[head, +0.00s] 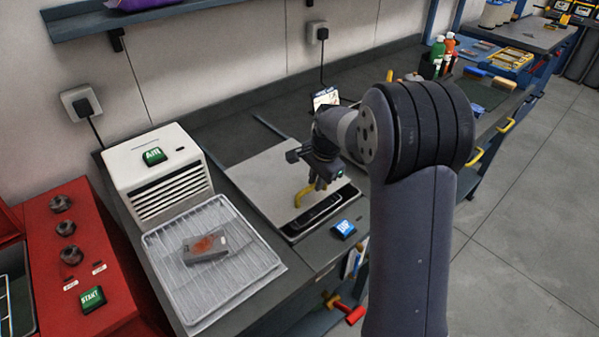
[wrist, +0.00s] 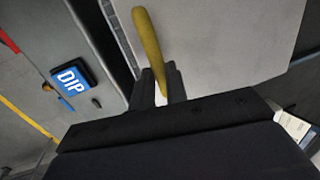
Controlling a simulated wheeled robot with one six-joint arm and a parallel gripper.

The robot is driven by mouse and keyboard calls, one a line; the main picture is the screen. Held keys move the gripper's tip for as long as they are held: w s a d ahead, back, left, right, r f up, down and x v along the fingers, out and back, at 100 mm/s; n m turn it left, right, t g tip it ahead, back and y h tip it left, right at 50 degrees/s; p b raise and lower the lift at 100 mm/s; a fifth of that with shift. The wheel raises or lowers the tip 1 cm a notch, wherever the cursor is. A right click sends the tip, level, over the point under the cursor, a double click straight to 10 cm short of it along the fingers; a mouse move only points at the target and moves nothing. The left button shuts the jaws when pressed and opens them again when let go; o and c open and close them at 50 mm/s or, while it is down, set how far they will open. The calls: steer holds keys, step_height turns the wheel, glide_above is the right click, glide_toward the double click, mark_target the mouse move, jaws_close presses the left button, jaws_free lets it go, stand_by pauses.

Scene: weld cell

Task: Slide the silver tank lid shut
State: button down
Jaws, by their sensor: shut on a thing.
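The silver tank lid (head: 262,178) is a flat plate on the bench, and it also fills the upper right of the wrist view (wrist: 225,40). A yellow handle (head: 302,196) stands near its front edge. My gripper (head: 318,184) is shut on this handle; in the wrist view its dark fingers (wrist: 160,88) close around the lower part of the yellow bar (wrist: 148,35). A dark narrow opening of the tank (head: 328,208) shows in front of the lid. My wrist and arm hide part of the lid's right side.
A blue DIP button (head: 343,229) sits in front of the tank. Left are a wire rack (head: 163,244) with a grey part (head: 206,247) on it, and a white vented box (head: 140,165) with a green AIR button. A small sign (head: 325,98) stands behind. A rail (head: 270,127) extends behind the lid.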

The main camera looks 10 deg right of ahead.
steer(key=s+d, duration=0.2)
steer(key=s, duration=0.1)
steer(key=s+d+b, duration=0.1)
steer(key=s, duration=0.1)
steer(key=shift+d, duration=0.15)
steer(key=shift+f, duration=0.1)
steer(key=c, duration=1.4)
jaws_free()
steer(key=shift+s+d, duration=0.1)
steer(key=shift+c, duration=0.2)
steer(key=shift+o, duration=0.2)
step_height(320, 180, up, 11)
steer(key=s+d, duration=0.1)
steer(key=shift+s, duration=0.35)
steer(key=shift+f, duration=0.2)
